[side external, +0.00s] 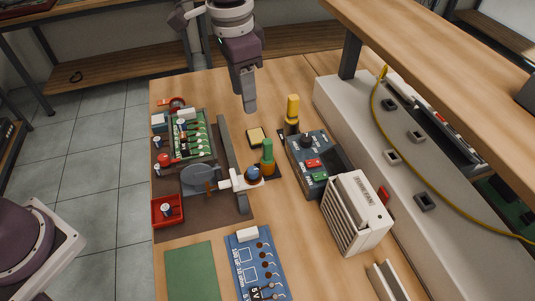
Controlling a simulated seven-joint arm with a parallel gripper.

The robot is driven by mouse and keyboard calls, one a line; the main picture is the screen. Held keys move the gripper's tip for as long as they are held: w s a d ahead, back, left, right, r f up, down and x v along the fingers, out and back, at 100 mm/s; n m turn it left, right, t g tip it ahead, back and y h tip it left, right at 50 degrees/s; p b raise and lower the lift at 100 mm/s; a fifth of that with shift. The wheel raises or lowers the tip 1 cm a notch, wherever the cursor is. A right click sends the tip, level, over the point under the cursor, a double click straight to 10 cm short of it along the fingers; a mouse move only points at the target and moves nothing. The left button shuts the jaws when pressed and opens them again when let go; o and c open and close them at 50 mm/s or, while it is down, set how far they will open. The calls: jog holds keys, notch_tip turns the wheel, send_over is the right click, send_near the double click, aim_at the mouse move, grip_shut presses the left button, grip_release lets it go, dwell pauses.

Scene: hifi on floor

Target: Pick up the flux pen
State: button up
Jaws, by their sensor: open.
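I cannot tell for certain which thing is the flux pen. A green upright piece (267,150) with an orange-brown lower part stands mid-bench on a dark pad. A yellow upright piece (292,106) with a dark lower part stands behind it, to the right. My gripper (250,108) is open and points down above the back of the bench, left of the yellow piece. It appears empty. Its fingers are seen nearly edge-on, so the gap between them hardly shows.
A brown mat (200,222) on the left holds a green circuit board (190,138) and a red tray (167,211). A white tool (236,181) lies near the green piece. A dark instrument box (310,150) and a white fume fan (355,212) stand right. A shelf (440,62) overhangs the right side.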

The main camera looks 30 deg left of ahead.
jog(key=m+g, duration=0.1)
send_over(268, 141)
notch_tip(268, 141, down, 8)
jog(key=shift+a+r, duration=0.1)
notch_tip(268, 141, down, 7)
jog(key=shift+r, duration=0.1)
grip_shut()
